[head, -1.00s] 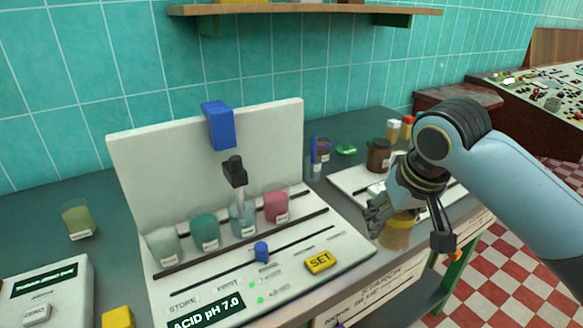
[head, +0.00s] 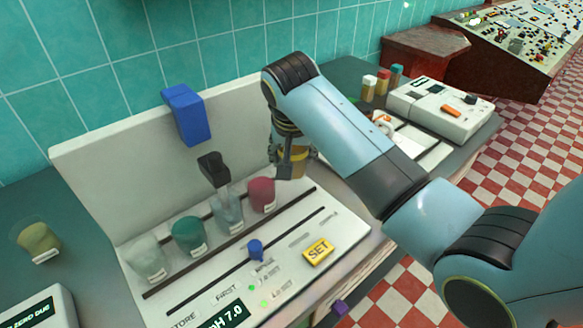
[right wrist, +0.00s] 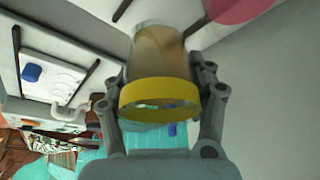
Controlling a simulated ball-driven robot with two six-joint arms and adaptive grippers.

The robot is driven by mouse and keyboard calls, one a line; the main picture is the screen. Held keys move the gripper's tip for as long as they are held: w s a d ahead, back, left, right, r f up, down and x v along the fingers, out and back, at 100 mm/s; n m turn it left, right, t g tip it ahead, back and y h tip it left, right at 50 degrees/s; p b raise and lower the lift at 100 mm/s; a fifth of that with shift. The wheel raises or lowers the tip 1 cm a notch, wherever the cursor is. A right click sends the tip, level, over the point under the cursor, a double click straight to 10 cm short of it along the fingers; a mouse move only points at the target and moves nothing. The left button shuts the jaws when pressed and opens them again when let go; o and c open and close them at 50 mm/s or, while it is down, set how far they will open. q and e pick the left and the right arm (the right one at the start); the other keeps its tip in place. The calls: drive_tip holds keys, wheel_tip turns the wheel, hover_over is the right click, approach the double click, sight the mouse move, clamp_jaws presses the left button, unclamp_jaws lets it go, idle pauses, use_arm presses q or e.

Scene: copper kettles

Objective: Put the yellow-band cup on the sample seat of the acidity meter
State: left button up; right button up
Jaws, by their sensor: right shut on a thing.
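My right gripper (head: 290,158) is shut on the yellow-band cup (head: 295,168), just right of the pink cup (head: 262,193) at the meter's right side. In the right wrist view, the yellow-band cup (right wrist: 158,60) with tan contents sits between both fingers. The acidity meter (head: 335,232) has a white backboard, rails, a yellow SET button and a pH 7.0 display. On it stand a pale cup (head: 148,262), a green cup (head: 188,236) and a clear beaker (head: 228,212) below a black probe holder (head: 213,168). I cannot tell which spot is the sample seat. My left gripper is out of view.
A blue block (head: 186,115) sits on the backboard's top edge. A yellowish cup (head: 38,240) stands left of the meter. Several small bottles and a white instrument (head: 440,108) stand at the right behind my arm. A blue knob (head: 256,249) rises from the meter's front.

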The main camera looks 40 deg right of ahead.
drive_tip(key=shift+w+a+f, duration=0.1)
drive_tip(key=shift+w+f, duration=0.05)
drive_tip(key=shift+w, duration=0.05)
wheel_tip(320, 180, down, 3)
drive_tip(key=shift+f, duration=0.2)
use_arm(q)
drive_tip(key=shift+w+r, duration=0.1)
use_arm(e)
drive_tip(key=shift+f, duration=0.25)
drive_tip(key=shift+f, duration=0.15)
drive_tip(key=o, duration=1.3)
drive_tip(key=shift+s, duration=0.1)
use_arm(q)
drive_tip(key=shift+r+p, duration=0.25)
drive_tip(key=shift+p, duration=0.1)
use_arm(e)
drive_tip(key=v, duration=1.2)
